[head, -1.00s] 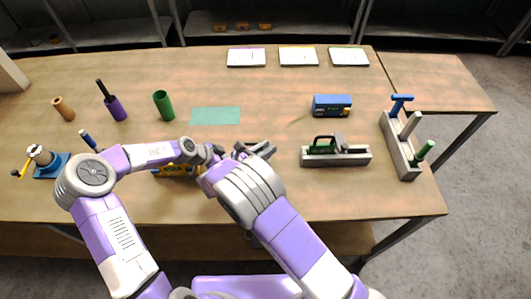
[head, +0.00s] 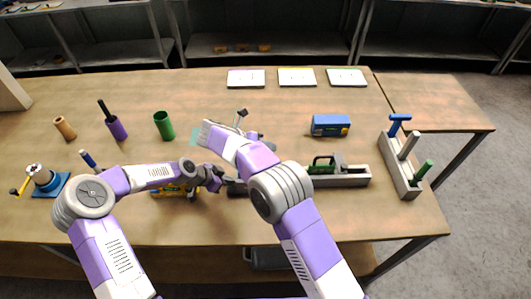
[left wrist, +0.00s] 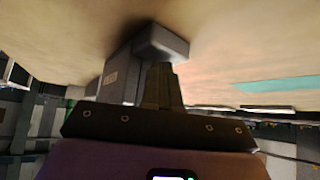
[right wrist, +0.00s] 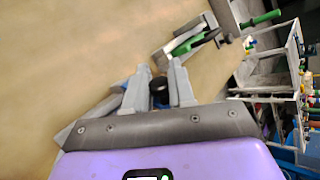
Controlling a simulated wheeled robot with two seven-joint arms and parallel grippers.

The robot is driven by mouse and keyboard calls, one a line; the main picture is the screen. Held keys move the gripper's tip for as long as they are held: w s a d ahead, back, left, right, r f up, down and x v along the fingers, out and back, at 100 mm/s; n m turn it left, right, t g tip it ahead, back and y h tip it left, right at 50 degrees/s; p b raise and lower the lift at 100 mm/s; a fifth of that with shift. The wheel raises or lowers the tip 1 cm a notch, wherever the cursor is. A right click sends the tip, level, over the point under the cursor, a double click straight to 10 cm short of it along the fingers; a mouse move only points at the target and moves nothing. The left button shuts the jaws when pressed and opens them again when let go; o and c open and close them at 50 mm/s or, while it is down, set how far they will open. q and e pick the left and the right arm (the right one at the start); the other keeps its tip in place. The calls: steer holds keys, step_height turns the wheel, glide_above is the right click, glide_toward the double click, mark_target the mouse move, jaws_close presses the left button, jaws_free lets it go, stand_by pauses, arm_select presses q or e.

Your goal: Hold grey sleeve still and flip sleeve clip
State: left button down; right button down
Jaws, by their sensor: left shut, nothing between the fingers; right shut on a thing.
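In the left wrist view, a grey block with a small label (left wrist: 118,72), which looks like the grey sleeve, is right beside my shut left fingers (left wrist: 165,85). In the head view a dark grey piece (head: 237,188) shows at the tip of my left gripper (head: 220,183), partly hidden by my right arm. My right gripper (right wrist: 158,82) is shut on a small dark rounded part (right wrist: 158,92), possibly the sleeve clip. In the head view my right forearm hides most of that hand. I cannot tell how far the clip is turned.
A yellow-and-blue item (head: 172,190) lies under my left forearm. A green-handled clamp on a grey base (head: 345,178) and a blue box (head: 330,125) stand to the right, with a grey rack (head: 400,168) beyond. A green cup (head: 163,125) stands left.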

steer(key=shift+w+d, duration=0.15)
steer(key=shift+w, duration=0.7)
stand_by(0.5)
steer(key=c, duration=1.1)
jaws_free()
steer(key=shift+o, duration=0.2)
steer(key=shift+s+a+r, duration=0.15)
steer(key=shift+a+r, duration=0.05)
steer(key=shift+a, duration=0.15)
steer(key=v, duration=1.1)
steer(key=shift+s, duration=0.2)
steer(key=shift+o, duration=0.3)
steer(key=shift+a+r, duration=0.1)
